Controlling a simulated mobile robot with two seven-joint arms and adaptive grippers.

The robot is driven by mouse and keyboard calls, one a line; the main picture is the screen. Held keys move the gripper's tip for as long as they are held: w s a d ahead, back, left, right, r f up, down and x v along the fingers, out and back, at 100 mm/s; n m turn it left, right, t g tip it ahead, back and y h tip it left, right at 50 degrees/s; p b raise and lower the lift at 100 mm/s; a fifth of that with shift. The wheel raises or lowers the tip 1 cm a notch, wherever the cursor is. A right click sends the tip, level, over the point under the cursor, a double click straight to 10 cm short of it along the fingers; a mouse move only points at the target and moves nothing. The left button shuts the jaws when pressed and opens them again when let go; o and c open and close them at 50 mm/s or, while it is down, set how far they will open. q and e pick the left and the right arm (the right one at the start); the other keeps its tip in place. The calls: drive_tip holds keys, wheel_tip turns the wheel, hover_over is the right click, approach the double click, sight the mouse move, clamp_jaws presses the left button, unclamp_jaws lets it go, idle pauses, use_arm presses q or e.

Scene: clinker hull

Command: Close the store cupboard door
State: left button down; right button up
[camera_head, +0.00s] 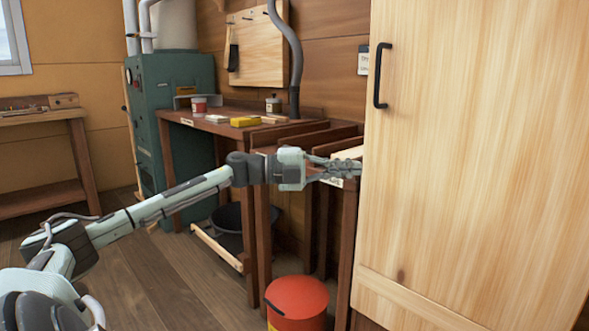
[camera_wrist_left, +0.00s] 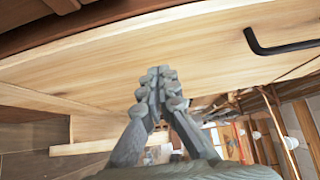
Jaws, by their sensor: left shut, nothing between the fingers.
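The store cupboard door (camera_head: 480,150) is a tall pale-wood panel filling the right of the head view, with a black bar handle (camera_head: 379,75) near its left edge. How far it stands open is hard to tell. My left gripper (camera_head: 345,168) is shut and empty, its fingers pointing right at the door's left edge, below the handle. In the left wrist view the closed fingertips (camera_wrist_left: 159,85) show against the pale door wood (camera_wrist_left: 100,65), with the handle (camera_wrist_left: 280,45) at upper right. I cannot tell whether they touch the door. My right gripper is not in view.
A dark wooden bench (camera_head: 220,123) with slotted racks stands behind my left gripper. A red bin (camera_head: 297,300) stands on the floor below it. A green cabinet (camera_head: 185,75) is farther back. Open floor (camera_head: 150,270) lies at lower left.

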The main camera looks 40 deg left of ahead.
use_arm(q)
drive_tip(key=v, duration=1)
drive_tip(key=shift+w+a, duration=0.3)
drive_tip(key=shift+w, duration=0.05)
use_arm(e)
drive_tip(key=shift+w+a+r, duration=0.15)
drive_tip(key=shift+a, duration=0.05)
use_arm(q)
drive_tip(key=shift+f, duration=0.15)
